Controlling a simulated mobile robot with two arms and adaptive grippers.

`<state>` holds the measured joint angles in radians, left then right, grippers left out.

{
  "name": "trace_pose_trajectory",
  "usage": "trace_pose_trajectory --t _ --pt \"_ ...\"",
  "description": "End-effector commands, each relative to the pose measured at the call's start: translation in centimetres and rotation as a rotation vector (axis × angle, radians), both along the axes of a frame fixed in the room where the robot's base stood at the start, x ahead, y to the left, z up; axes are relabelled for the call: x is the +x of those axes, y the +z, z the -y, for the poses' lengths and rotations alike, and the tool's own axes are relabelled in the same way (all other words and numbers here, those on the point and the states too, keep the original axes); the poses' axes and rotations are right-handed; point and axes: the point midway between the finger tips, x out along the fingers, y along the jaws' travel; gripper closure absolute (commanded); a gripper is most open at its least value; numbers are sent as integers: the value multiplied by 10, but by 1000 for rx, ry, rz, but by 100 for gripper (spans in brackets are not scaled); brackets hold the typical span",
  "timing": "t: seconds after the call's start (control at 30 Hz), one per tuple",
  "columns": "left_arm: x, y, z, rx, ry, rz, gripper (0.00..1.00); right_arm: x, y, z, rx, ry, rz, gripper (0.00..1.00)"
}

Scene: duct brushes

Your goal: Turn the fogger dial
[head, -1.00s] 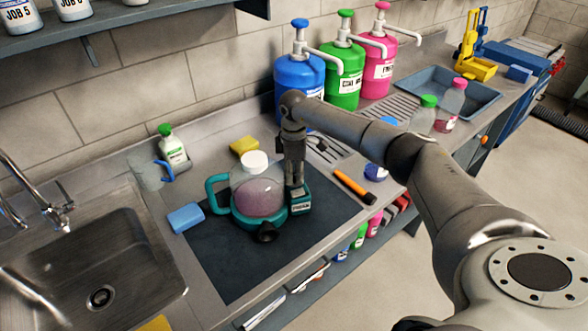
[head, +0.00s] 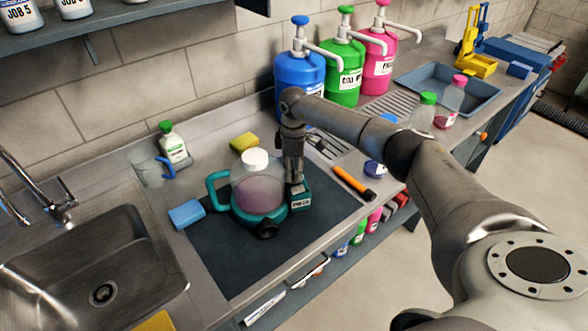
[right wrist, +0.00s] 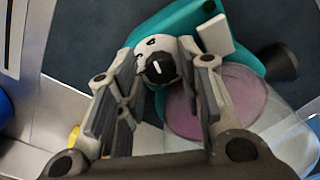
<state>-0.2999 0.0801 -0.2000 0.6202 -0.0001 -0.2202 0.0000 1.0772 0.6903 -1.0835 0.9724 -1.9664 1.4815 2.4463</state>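The fogger (head: 258,196) stands on the dark mat (head: 230,252). It has a teal base and handle, a clear tank of pinkish liquid, a white cap and a black nozzle. Its dial (right wrist: 160,68) is a black knob with a white mark on a pale round plate, seen in the right wrist view; in the head view my gripper hides it. My right gripper (head: 295,182) points down over the fogger's right side. In the right wrist view its fingers (right wrist: 157,52) are spread, with the dial between them and a gap visible beside it. My left gripper is out of view.
A blue sponge (head: 186,213) lies left of the fogger, a yellow sponge (head: 244,142) behind it. An orange-handled tool (head: 353,183) lies to the right. Blue, green and pink pump jugs (head: 378,62) stand at the back. The sink (head: 85,262) is at left. The mat's front is clear.

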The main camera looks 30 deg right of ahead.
Motion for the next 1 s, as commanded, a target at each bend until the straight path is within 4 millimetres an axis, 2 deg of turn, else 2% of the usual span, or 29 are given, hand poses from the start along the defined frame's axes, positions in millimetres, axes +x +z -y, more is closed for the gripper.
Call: trace_pose_trajectory --t 0.3,0.43,0.8,1.0 --pt "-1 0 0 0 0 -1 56 -1 -1 0 -1 1 -3 54" --pt "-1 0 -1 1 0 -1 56 -1 5 0 0 1 -3 54" --pt "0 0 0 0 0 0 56 0 59 0 -1 2 1 54" --pt "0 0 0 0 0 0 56 0 76 0 0 1 -1 54"
